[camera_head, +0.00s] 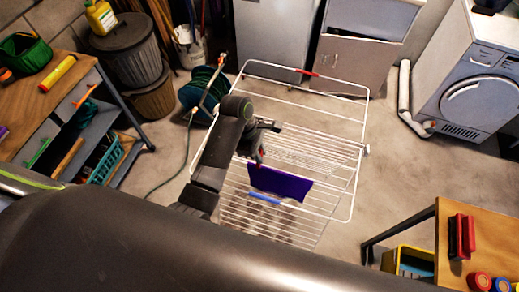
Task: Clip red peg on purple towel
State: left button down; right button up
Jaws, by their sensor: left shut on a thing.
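A purple towel (280,185) hangs on the white wire drying rack (352,205) in the middle of the floor. My left gripper (259,152) is over the rack at the towel's upper left edge. It is shut on a small red thing, which looks like the red peg (259,160), mostly hidden by the fingers. I cannot tell whether the peg touches the towel. My right gripper is not in view.
A red item (307,72) lies on the rack's far rim, and a blue one (264,199) is below the towel. A workbench (80,85) stands left, a wooden table (447,240) at lower right, a washer (478,85) at right. A hose reel (202,90) stands behind left.

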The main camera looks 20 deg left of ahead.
pick_arm(q)
jog(key=shift+f, duration=1.1)
jog(key=shift+f+b, duration=0.35)
jog(key=shift+f, duration=1.2)
jog(key=c, duration=1.2)
grip_release()
jog(key=shift+c, duration=0.2)
jog(key=shift+r, duration=0.15)
